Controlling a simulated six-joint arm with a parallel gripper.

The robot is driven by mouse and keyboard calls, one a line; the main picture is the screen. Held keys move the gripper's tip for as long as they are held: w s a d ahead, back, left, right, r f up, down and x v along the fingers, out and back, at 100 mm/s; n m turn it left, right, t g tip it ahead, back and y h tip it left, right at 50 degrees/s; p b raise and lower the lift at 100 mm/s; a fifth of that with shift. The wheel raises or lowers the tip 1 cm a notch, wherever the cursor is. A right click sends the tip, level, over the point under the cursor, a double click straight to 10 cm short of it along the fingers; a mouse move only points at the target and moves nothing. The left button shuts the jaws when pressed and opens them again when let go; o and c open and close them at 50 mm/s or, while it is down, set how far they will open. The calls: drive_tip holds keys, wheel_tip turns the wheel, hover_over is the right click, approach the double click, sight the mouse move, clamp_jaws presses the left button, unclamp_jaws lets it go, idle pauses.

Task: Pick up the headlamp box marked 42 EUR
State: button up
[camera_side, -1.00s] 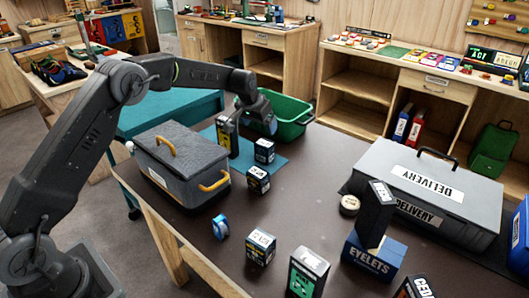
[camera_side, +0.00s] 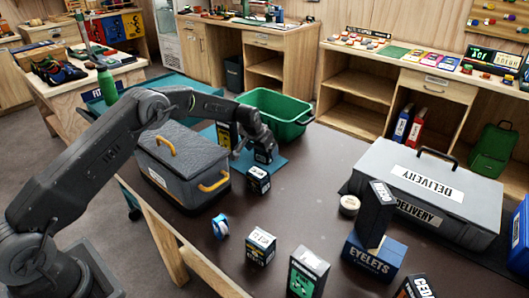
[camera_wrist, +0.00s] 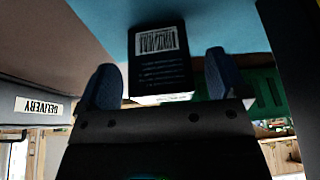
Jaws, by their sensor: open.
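A small dark box with white print (camera_side: 263,156) stands on the teal mat. My gripper (camera_side: 255,143) is right above and around its top, with the jaws open. In the wrist view, the open fingers (camera_wrist: 160,84) stand on either side of a black box (camera_wrist: 160,55) with a barcode label; I cannot tell if they touch it. A taller dark box (camera_side: 226,135) stands left of my gripper. Another small dark box (camera_side: 258,180) stands nearer, and one with a white top (camera_side: 261,247) nearer still. I cannot read a 42 EUR mark on any box.
A grey case with yellow handles (camera_side: 180,160) stands close left of my gripper. A green bin (camera_side: 280,110) is behind it. The table's middle is clear.

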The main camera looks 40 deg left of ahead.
drive_tip(key=shift+c, duration=0.2)
drive_tip(key=c, duration=1)
